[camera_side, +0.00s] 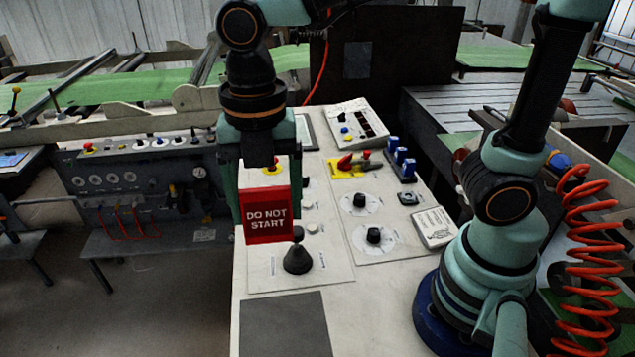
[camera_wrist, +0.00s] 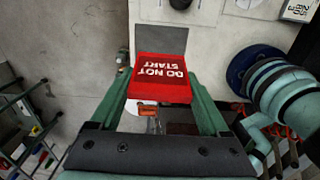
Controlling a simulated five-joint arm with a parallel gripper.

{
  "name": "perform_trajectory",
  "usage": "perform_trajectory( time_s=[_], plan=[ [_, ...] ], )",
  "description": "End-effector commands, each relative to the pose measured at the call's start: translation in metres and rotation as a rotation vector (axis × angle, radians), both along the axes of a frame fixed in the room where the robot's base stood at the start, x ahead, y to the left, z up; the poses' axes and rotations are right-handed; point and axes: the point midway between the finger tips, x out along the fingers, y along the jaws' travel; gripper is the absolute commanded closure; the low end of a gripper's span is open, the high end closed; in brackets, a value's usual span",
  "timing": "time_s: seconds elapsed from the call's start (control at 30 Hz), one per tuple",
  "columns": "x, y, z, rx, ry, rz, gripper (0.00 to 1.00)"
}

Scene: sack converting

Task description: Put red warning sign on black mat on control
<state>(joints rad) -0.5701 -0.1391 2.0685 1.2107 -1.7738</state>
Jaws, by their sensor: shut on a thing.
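The red warning sign (camera_side: 266,217) with white "DO NOT START" lettering hangs upright in my gripper (camera_side: 268,192). My gripper is shut on it, one green finger on each side. In the wrist view the sign (camera_wrist: 160,76) sits between the fingers of my gripper (camera_wrist: 163,90). The black mat (camera_side: 285,325), a dark grey rectangle, lies flat on the near end of the control desk (camera_side: 345,285) and looks bare. In the wrist view the mat (camera_wrist: 162,39) shows just beyond the sign, partly hidden by it. The sign is above the desk, apart from the mat.
A black joystick (camera_side: 297,258) stands on the desk behind the mat, close to the sign in the picture. The desk's left edge drops to the floor.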

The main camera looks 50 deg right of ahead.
Motion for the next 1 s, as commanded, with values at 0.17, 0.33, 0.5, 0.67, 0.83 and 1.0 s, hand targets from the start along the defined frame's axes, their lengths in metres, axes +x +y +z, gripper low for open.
perform_trajectory(
  time_s=[0.17, 0.33, 0.5, 0.67, 0.83, 1.0],
  plan=[
    [-0.005, 0.000, -0.023, -0.003, 0.005, 0.016, 0.77],
    [-0.006, 0.000, -0.065, -0.005, 0.008, 0.014, 0.77],
    [-0.006, 0.000, -0.106, -0.006, 0.009, 0.013, 0.77],
    [-0.005, 0.000, -0.141, -0.004, 0.007, 0.012, 0.77],
    [-0.004, 0.000, -0.160, -0.002, 0.004, 0.012, 0.77],
    [-0.005, 0.000, -0.172, -0.002, 0.004, 0.012, 0.77]
  ],
)
